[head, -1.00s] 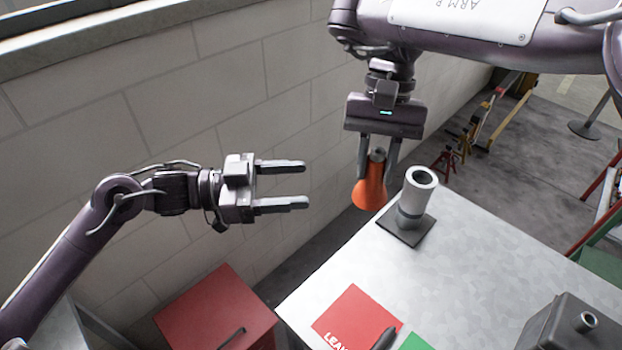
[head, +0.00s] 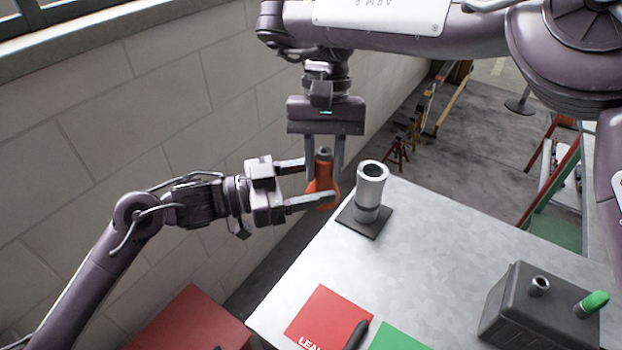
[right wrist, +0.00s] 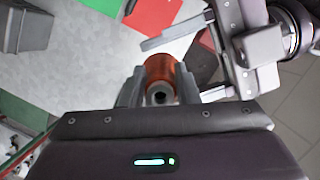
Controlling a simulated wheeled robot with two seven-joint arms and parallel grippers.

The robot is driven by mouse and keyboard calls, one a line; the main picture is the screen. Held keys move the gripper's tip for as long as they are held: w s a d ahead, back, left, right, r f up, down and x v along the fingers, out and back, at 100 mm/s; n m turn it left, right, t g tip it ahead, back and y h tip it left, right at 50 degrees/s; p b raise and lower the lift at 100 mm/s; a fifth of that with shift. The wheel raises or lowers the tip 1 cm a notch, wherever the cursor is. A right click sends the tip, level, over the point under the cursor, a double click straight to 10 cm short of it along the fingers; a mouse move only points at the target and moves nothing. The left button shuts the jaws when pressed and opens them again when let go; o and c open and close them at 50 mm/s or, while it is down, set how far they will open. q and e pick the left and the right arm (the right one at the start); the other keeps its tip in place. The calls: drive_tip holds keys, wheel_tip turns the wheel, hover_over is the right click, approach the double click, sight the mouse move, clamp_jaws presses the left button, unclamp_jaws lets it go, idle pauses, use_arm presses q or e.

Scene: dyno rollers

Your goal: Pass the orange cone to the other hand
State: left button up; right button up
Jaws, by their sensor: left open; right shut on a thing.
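The orange cone (head: 322,172) hangs in my right gripper (head: 324,165), which is shut on its narrow upper part. The cone's wide end points down, and it is held off to the left of the table's far corner. My left gripper (head: 318,180) is open and comes in from the left, its two fingers reaching to either side of the cone below the right fingers. Whether the left fingers touch the cone I cannot tell. In the right wrist view the cone (right wrist: 160,70) sits between the right fingers, with the left gripper (right wrist: 183,70) beside it.
A grey tube on a dark base (head: 370,190) stands on the table (head: 430,240) close to the right of the cone. Red (head: 325,315) and green (head: 395,338) mats lie at the front. A dark box (head: 535,305) stands at the right. A block wall (head: 130,110) is behind.

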use_arm(q)
drive_tip(key=c, duration=1.1)
use_arm(e)
drive_tip(key=o, duration=1.1)
